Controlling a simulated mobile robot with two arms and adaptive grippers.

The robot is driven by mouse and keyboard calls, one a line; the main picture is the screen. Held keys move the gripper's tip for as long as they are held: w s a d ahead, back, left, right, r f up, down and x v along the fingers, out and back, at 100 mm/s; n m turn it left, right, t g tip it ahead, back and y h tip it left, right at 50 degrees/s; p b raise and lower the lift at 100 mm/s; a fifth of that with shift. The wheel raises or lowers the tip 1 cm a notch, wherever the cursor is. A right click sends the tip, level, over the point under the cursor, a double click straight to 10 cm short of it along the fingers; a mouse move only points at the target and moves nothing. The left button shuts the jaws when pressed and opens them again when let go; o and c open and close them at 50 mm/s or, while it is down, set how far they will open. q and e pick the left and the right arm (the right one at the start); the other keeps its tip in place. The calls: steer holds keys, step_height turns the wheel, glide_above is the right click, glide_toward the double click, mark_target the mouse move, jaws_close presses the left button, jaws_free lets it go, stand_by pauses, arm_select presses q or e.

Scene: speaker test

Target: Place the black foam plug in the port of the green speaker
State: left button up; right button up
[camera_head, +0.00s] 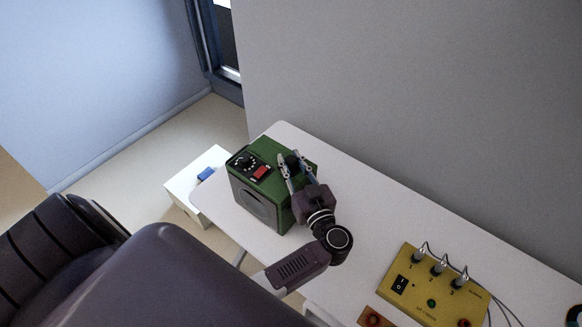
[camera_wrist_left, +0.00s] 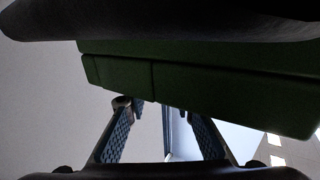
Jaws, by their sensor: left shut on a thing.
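The green speaker (camera_head: 284,213) stands on the white table, with a dark round grille on its front face. A black panel (camera_head: 244,162) with a red patch is on its top. My left gripper (camera_head: 292,158) is over the top's right part, its fingers closed on a small dark thing, the black foam plug (camera_head: 291,161). In the left wrist view, the fingers (camera_wrist_left: 162,112) frame the speaker's green body (camera_wrist_left: 200,75); the plug cannot be made out there. I cannot make out the port. My right gripper is not in view.
The white table (camera_head: 345,190) runs along a grey wall. A yellow box (camera_head: 432,292) with a switch, several plugs and cables stands at the right, beside a small orange-brown box (camera_head: 375,318). A white box (camera_head: 184,188) with a blue thing is beyond the table's left end.

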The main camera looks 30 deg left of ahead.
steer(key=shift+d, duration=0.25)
arm_select(q)
steer(key=shift+f, duration=0.1)
steer(key=o, duration=0.7)
